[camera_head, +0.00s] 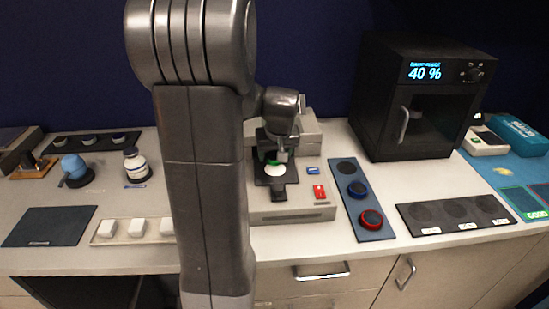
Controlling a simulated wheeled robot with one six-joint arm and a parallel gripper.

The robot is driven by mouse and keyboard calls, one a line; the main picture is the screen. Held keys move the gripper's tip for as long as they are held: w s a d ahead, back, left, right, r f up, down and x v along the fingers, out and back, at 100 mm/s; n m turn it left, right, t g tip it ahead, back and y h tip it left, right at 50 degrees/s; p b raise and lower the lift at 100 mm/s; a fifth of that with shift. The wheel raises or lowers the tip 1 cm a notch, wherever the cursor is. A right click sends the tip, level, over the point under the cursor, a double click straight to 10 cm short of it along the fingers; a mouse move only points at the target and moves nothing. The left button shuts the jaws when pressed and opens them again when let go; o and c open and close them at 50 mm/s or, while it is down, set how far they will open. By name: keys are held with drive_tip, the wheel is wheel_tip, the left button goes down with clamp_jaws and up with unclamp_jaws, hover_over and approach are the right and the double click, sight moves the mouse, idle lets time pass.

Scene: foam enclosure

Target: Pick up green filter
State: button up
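A small green piece (271,158), likely the green filter, shows at the black plate of the grey device (290,212) in the middle of the counter. A white round piece (275,170) is just in front of it. My gripper (281,156) points down right at the green piece and partly hides it. The fingers are too small and dark to tell whether they are open or shut, or whether they touch it. A blue-grey holder (345,206) to the right has an empty-looking dark top place, a blue-ringed filter (357,189) and a red-ringed filter (371,219).
My arm blocks the centre-left. A black oven-like box (425,100) reading 40 % stands behind right. A dark tray with several round places (455,215) lies at front right. A blue cup (74,167), a bottle (136,164) and white blocks (137,228) are at left.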

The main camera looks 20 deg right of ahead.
drive_tip(key=c, duration=0.7)
drive_tip(key=shift+c, duration=0.2)
drive_tip(key=shift+r, duration=0.2)
